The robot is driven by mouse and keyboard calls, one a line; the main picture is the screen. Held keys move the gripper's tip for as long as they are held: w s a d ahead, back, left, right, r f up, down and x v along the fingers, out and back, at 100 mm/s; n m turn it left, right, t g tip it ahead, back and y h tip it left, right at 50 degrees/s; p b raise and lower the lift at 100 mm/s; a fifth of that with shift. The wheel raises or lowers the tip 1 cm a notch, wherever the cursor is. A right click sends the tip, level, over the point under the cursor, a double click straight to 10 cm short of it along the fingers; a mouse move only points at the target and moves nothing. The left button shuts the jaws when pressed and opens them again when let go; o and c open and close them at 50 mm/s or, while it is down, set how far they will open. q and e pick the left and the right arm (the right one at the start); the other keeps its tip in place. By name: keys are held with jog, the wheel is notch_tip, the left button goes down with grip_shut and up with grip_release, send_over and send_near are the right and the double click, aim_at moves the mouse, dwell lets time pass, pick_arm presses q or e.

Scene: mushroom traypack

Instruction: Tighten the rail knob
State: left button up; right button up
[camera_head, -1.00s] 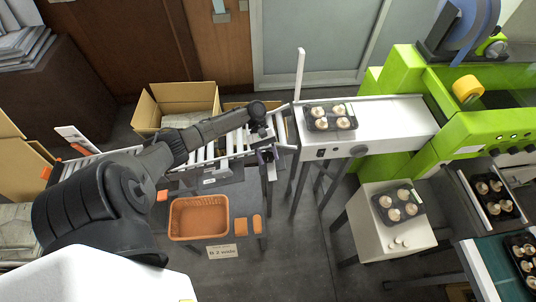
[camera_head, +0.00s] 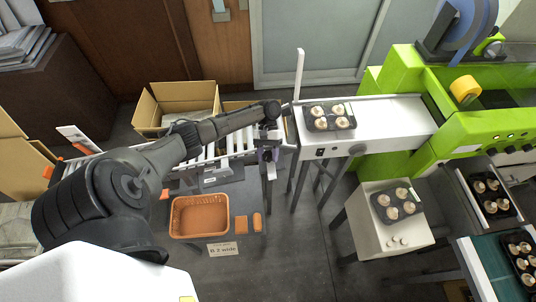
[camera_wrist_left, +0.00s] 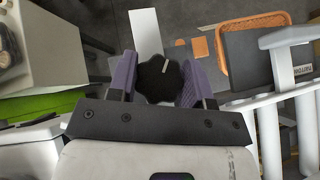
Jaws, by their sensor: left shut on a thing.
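The rail knob (camera_wrist_left: 160,79) is black and lobed, with a pale mark on its face. It sits between the purple fingers of my left gripper (camera_wrist_left: 158,82) in the left wrist view, and the gripper is shut on it. In the head view my left gripper (camera_head: 268,156) is small, at the right end of the roller rail (camera_head: 222,152), beside the white conveyor table. The knob is hidden there by the gripper and wrist. My right gripper is not in view.
An orange basket (camera_head: 198,234) stands on a grey table below the rail, with small orange blocks (camera_head: 249,221) beside it. A white conveyor table (camera_head: 385,124) carries a tray of mushrooms (camera_head: 330,128). Cardboard boxes (camera_head: 148,113) stand behind the rail. A green machine (camera_head: 408,72) is at right.

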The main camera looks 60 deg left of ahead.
pick_arm(q)
jog(key=o, duration=0.9)
jog(key=shift+a, duration=0.1)
jog(key=shift+w+a+r, duration=0.2)
jog(key=shift+r, duration=0.05)
jog(key=shift+b+v, duration=0.35)
jog(key=shift+v, duration=6.1)
